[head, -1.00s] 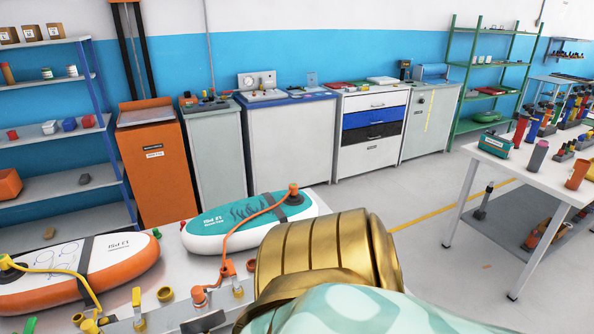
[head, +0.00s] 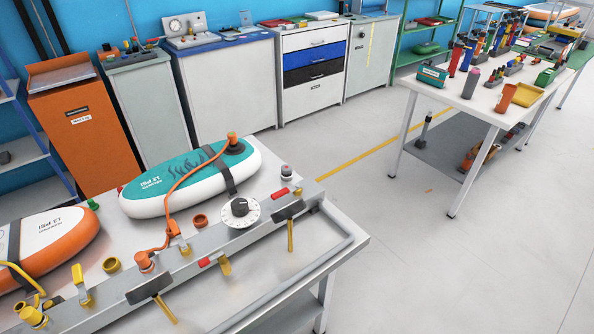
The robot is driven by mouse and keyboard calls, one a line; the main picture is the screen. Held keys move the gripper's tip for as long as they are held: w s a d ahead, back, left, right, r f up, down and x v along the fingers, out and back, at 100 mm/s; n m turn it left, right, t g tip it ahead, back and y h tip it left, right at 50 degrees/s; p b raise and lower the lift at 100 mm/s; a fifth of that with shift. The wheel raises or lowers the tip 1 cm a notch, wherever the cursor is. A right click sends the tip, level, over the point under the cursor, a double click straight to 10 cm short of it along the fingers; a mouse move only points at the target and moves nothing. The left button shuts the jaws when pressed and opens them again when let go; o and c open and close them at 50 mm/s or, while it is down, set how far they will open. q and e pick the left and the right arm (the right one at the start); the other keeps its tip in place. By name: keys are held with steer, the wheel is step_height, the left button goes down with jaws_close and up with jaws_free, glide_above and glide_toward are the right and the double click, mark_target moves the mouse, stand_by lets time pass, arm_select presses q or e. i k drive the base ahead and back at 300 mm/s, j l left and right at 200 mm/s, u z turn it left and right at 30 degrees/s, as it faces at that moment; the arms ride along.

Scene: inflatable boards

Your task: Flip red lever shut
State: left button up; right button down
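A grey manifold rail (head: 262,222) runs along the workbench (head: 250,285) in front of two inflatable boards. Two small red pieces show on it: one right of the dial (head: 280,193) and one left of a yellow handle (head: 204,262). I cannot tell whether either is the red lever. An orange-red fitting (head: 145,261) and an orange lever-like part (head: 178,235) sit by the orange hose. A yellow lever (head: 80,285) stands upright at the left. Neither of my grippers is in view.
A teal-and-white board (head: 165,195) and an orange-and-white board (head: 50,245) lie strapped behind the rail. A round dial (head: 240,211) stands on the rail. A white table (head: 480,100) with tools is at the right. The floor between is clear.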

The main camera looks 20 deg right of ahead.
mark_target(285, 191)
steer(key=z, duration=0.55)
steer(key=l+u, duration=0.15)
steer(key=u, duration=0.2)
steer(key=i+l+u, duration=0.1)
steer(key=l+u, duration=0.25)
steer(key=i+l+u, duration=0.1)
steer(key=l+u, duration=0.2)
steer(key=l, duration=0.65)
steer(key=l+u, duration=0.25)
steer(key=l, duration=2.05)
